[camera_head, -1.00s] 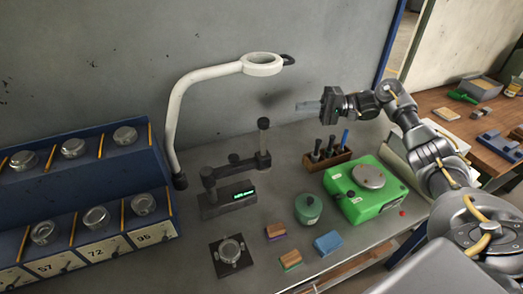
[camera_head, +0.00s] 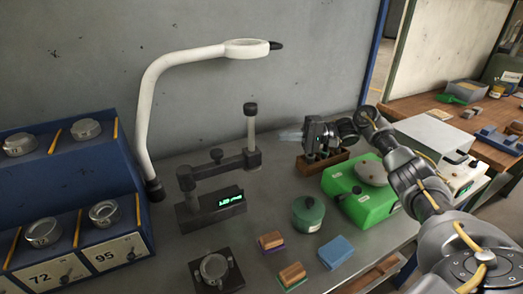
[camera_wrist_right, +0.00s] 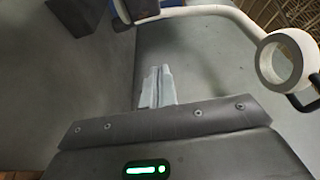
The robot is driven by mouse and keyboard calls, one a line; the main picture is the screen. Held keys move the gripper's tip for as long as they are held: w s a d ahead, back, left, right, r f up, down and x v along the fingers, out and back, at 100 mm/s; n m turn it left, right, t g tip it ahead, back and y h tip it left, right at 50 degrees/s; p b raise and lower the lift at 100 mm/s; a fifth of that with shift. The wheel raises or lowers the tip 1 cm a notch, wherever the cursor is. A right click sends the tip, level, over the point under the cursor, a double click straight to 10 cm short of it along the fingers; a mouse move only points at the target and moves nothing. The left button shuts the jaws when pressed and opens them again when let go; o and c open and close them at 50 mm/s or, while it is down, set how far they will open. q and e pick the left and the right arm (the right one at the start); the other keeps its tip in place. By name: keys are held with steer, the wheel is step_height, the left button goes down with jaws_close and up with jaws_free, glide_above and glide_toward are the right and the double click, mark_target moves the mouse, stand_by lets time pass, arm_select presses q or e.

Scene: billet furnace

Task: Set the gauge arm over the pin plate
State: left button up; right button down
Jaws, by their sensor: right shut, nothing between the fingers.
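The gauge arm (camera_head: 225,168) is a dark bar on a stand with a tall, black-capped post (camera_head: 251,125) at its right end and a dark base with a lit green display (camera_head: 230,199). The bar's left end is over the base. The pin plate (camera_head: 233,281) is a dark square plate in front of the stand, bearing a round metal piece (camera_head: 214,267). My right gripper (camera_head: 289,135) is shut and empty, right of the post and apart from it, fingers pointing left. Its pale fingers also show in the right wrist view (camera_wrist_right: 157,87). My left gripper is out of view.
A white ring-headed lamp (camera_head: 152,100) arches behind the stand. A blue rack (camera_head: 75,185) stands left. Right of the stand are a green tin (camera_head: 307,214), several small blocks, a green scale (camera_head: 351,203) and a wooden tool holder (camera_head: 312,167) below my gripper.

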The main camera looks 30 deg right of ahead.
steer(key=p+x, duration=0.4)
steer(key=x, duration=0.6)
steer(key=shift+s+r+p, duration=0.1)
steer(key=shift+s+p, duration=1.1)
steer(key=shift+s, duration=0.8)
